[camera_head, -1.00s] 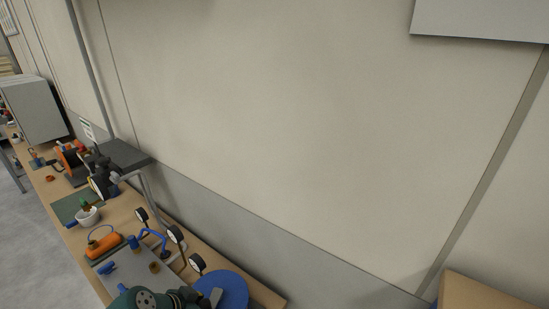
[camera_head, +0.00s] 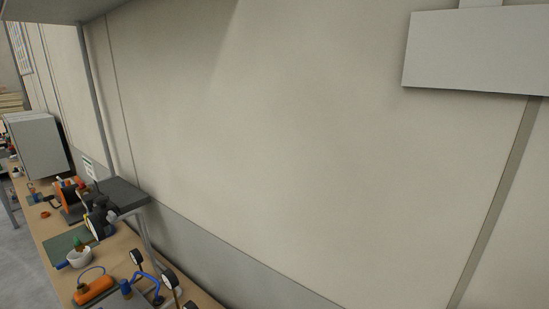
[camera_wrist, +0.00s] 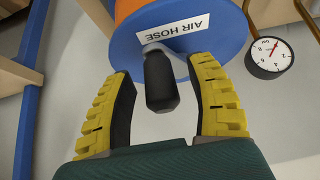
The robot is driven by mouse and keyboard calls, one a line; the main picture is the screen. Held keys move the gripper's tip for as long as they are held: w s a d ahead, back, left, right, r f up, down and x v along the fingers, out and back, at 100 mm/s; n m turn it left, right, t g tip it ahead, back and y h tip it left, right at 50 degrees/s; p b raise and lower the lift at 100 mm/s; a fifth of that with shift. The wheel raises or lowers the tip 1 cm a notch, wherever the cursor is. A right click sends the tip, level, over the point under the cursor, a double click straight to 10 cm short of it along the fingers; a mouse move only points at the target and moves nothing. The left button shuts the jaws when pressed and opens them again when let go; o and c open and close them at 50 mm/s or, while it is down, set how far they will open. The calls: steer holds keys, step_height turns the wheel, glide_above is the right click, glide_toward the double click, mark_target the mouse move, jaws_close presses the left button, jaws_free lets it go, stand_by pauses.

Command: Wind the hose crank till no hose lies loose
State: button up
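In the wrist view, the blue hose reel (camera_wrist: 205,62) carries a white AIR HOSE label (camera_wrist: 185,27). Some orange hose (camera_wrist: 127,8) shows behind its blue disc at the top. The black crank handle (camera_wrist: 160,82) points toward me from a grey crank arm. My gripper (camera_wrist: 162,70) has its yellow-and-black fingers apart, one on each side of the handle. A gap shows between each finger and the handle. The reel and my gripper are not in the head view. How much hose lies loose cannot be told.
A round gauge (camera_wrist: 268,57) stands right of the reel, and a blue post (camera_wrist: 32,85) is at left in the wrist view.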

steer(key=p+v, duration=0.6)
steer(key=v, duration=0.1)
stand_by(0.4)
